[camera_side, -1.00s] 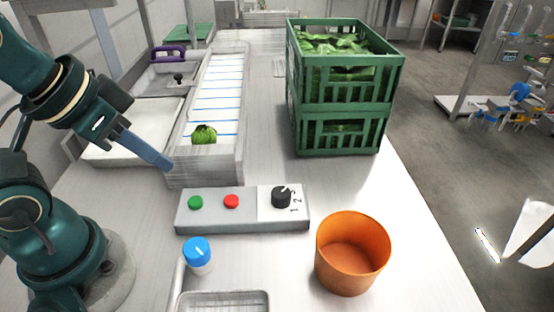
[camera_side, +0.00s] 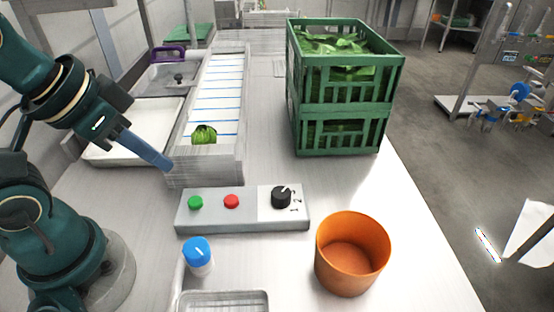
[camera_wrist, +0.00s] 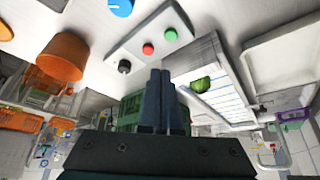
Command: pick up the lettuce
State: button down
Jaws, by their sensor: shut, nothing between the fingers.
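The lettuce (camera_side: 204,134) is a small round green head at the near end of the white conveyor belt (camera_side: 216,103), which has blue cross lines. It also shows in the wrist view (camera_wrist: 201,85), to the right of the fingers. My gripper (camera_side: 168,163) is shut and empty, at the left of the conveyor's near end, apart from the lettuce. In the wrist view the two fingers (camera_wrist: 160,74) stand side by side, pressed together.
Stacked green crates (camera_side: 340,112) with leafy greens stand right of the conveyor. A control box (camera_side: 243,222) with green and red buttons and a black dial sits in front. An orange pot (camera_side: 352,252), a blue-capped jar (camera_side: 198,256) and a metal tray (camera_side: 222,301) stand nearer. A white tray (camera_side: 125,145) lies left.

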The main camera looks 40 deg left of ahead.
grip_release()
dwell(0.3)
